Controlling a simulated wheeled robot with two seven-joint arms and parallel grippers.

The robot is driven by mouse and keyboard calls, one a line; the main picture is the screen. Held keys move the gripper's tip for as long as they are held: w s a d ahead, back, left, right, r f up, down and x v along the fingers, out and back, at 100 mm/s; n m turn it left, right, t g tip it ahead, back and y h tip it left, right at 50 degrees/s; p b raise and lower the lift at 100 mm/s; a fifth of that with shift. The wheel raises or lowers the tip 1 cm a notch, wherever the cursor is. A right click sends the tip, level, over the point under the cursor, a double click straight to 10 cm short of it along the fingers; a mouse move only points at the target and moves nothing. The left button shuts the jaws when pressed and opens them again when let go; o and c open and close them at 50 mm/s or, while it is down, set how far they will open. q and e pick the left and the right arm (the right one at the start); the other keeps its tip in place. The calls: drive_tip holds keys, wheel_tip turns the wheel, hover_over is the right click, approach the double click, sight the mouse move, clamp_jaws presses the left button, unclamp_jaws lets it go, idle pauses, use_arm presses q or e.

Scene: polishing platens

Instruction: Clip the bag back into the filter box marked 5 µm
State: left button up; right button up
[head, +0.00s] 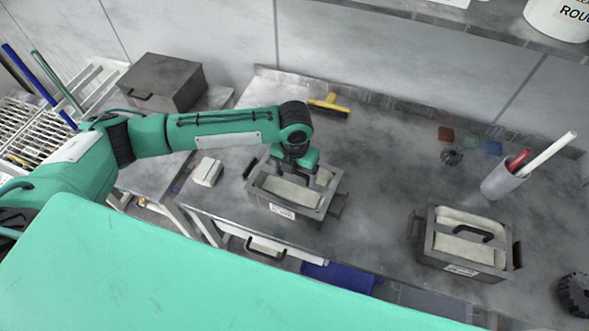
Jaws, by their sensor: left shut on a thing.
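A grey filter box (318,210) stands near the middle of the bench with a white label on its front. The print is too small to read, so I cannot tell if it says 5 µm. A pale bag (290,192) lies inside its rim. My left gripper (296,172) comes down over the back part of this box and is shut on the bag, probably at its handle; the fingers hide the grip point. I cannot tell whether the bag is clipped. A second filter box (463,261) stands at the right with a pale bag and a dark handle on top. My right gripper is not in view.
A yellow-handled brush (328,105) lies at the back. A white block (207,171) lies left of the near box. A grey cup (501,183) with tools and small coloured blocks stand at the right. A closed dark case (160,82) sits back left. Bench between the boxes is clear.

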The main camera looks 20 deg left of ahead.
use_arm(q)
drive_tip(key=shift+f+p, duration=0.25)
drive_tip(key=shift+p, duration=0.05)
idle(0.9)
drive_tip(key=shift+p, duration=0.4)
idle(0.5)
drive_tip(key=o, duration=1.3)
drive_tip(key=shift+r+p, duration=3.5)
drive_tip(key=shift+p, duration=0.05)
